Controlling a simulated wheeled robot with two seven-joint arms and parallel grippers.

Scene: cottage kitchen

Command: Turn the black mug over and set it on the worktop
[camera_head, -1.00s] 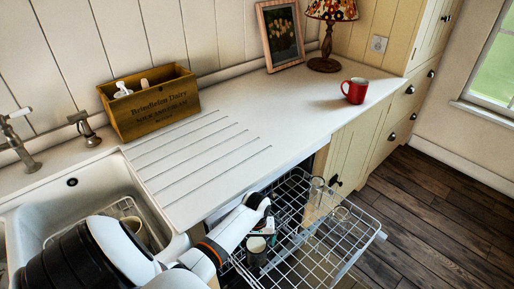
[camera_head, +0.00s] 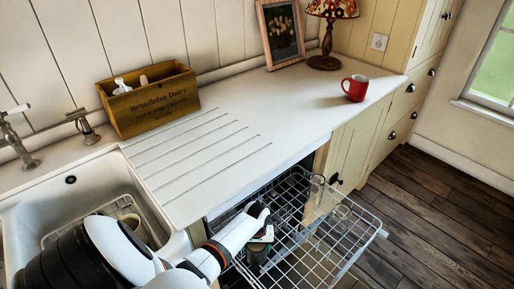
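A dark mug (camera_head: 257,253) stands in the pulled-out wire dishwasher rack (camera_head: 345,262), below the worktop edge. Its top looks pale, and my gripper partly covers it, so I cannot tell which way up it is. My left gripper (camera_head: 265,232) comes down from the left over the mug, right at its top. Its fingers are small and hidden in part, so I cannot tell whether they are open or closed on it. The white worktop (camera_head: 290,118) lies above and behind the rack. My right gripper is out of view.
A red mug (camera_head: 355,89), a lamp (camera_head: 324,62) and a picture frame (camera_head: 282,35) stand at the worktop's far end. A wooden box (camera_head: 150,100) is by the wall. Glasses (camera_head: 317,185) stand in the rack. The sink (camera_head: 35,210) is left; the middle worktop is clear.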

